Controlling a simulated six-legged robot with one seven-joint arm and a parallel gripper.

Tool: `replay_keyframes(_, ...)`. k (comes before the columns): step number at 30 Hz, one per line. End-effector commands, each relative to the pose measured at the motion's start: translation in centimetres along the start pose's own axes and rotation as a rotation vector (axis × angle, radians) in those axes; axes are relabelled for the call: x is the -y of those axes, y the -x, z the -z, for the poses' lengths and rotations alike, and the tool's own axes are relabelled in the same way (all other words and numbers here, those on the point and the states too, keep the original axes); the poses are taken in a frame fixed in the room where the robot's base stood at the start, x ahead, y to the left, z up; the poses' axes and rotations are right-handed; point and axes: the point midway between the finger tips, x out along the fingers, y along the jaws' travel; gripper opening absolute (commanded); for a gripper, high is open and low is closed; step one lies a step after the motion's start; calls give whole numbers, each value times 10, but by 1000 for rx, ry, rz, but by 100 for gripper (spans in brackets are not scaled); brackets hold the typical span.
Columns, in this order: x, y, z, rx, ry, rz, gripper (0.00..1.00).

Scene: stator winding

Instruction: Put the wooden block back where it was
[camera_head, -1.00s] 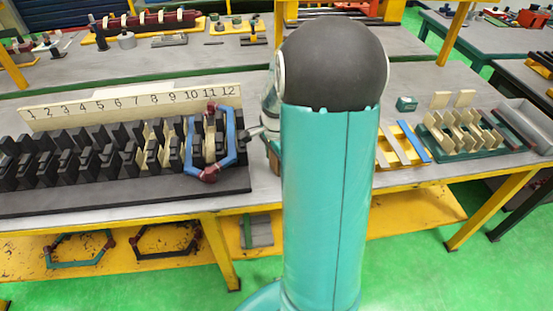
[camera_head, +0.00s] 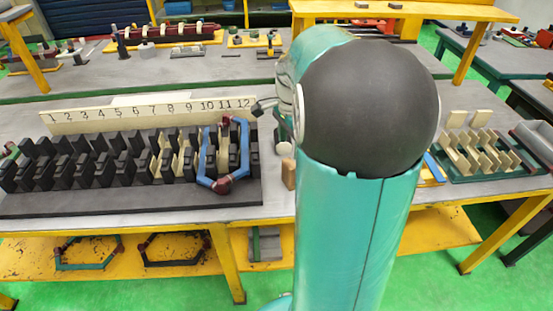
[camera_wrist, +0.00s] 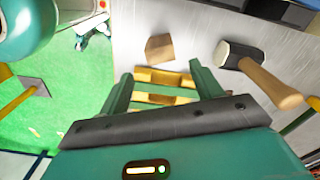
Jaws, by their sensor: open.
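The wooden block (camera_wrist: 159,48) stands on the grey metal bench top in the wrist view, just beyond my fingertips. In the head view the wooden block (camera_head: 289,174) shows as a small brown piece at the left edge of my arm, right of the black stator base. My gripper (camera_wrist: 160,78) is open, its two green fingers spread apart with nothing between them. The block is apart from the fingers. My arm hides much of the bench around the block in the head view.
A mallet (camera_wrist: 252,70) with a wooden handle lies right of the block. The stator rack (camera_head: 130,198) with black slots, numbered board (camera_head: 150,112) and a blue coil (camera_head: 202,155) fills the bench's left. A green tray (camera_head: 505,175) of wooden pieces is at right.

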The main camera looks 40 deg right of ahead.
Motion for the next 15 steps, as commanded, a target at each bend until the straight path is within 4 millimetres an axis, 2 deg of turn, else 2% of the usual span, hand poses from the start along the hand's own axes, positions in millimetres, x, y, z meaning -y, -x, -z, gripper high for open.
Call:
replay_keyframes(4,-1,4,-6,-4,30,8,65)
replay_keyframes(7,-5,17,-28,-19,139,37,65)
replay_keyframes(11,-21,40,-77,-57,404,104,65)
replay_keyframes(15,-49,61,-131,-112,739,185,65)
